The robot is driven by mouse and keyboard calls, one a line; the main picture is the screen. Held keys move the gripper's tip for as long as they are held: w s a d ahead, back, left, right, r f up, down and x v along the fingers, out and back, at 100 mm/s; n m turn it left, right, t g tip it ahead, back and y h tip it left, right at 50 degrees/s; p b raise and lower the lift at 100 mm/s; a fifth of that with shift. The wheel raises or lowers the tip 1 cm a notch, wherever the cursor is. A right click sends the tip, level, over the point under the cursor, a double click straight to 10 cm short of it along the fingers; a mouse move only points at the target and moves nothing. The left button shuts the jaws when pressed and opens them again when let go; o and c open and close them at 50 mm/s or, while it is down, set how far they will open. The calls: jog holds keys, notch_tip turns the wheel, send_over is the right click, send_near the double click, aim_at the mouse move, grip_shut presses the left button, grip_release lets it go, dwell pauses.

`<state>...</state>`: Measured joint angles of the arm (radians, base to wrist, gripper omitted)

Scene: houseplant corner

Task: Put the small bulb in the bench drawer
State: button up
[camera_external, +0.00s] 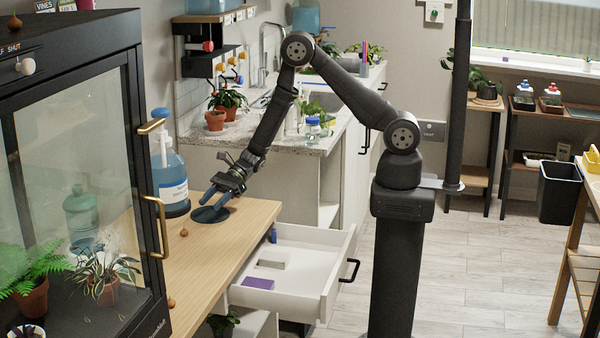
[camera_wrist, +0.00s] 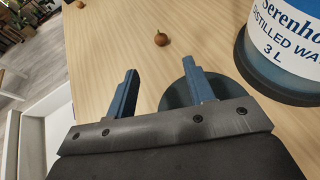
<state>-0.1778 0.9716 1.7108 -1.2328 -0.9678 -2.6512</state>
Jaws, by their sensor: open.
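A small brown bulb (camera_external: 184,232) lies on the wooden bench top (camera_external: 228,238); a bulb also shows beyond my fingertips in the wrist view (camera_wrist: 161,39). Another brown bulb (camera_external: 171,303) lies nearer the front, by the cabinet. A third bulb (camera_external: 14,23) sits on top of the cabinet. I cannot tell for sure which is the small one. My gripper (camera_external: 213,204) is open and empty, low over the bench beside the water bottle; its two blue fingers (camera_wrist: 160,88) stand apart. The bench drawer (camera_external: 322,266) is pulled out.
The drawer holds a purple box (camera_external: 258,283), a grey block (camera_external: 270,264) and a blue item (camera_external: 273,236). A large distilled-water bottle (camera_external: 170,180) stands right by my gripper. A dark disc (camera_wrist: 175,97) lies under my fingers. The glass cabinet (camera_external: 75,150) borders the bench.

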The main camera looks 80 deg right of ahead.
jog(key=shift+r, duration=0.1)
dwell(0.3)
jog(key=w+a+m+h, duration=0.1)
jog(key=w, duration=0.1)
jog(key=w+a+r+m+t+h, duration=0.1)
jog(key=w+a+m+t+h, duration=0.1)
jog(key=w, duration=0.1)
jog(key=shift+w+r+h, duration=0.3)
jog(key=shift+r+h, duration=0.05)
jog(key=shift+h, duration=0.05)
jog(key=s+a+r+m+g+h, duration=0.2)
jog(key=s+a+r+m+h, duration=0.7)
jog(key=r+m, duration=0.1)
send_over(186, 230)
jog(key=s, duration=0.3)
jog(key=shift+g, duration=0.3)
notch_tip(186, 230, down, 11)
jog(key=shift+w+r, duration=0.1)
jog(key=shift+w+x, duration=0.2)
jog(key=shift+x, duration=1.15)
jog(key=shift+w+x, duration=0.2)
jog(key=shift+x, duration=1.15)
jog(key=shift+r, duration=0.15)
jog(key=shift+c, duration=0.5)
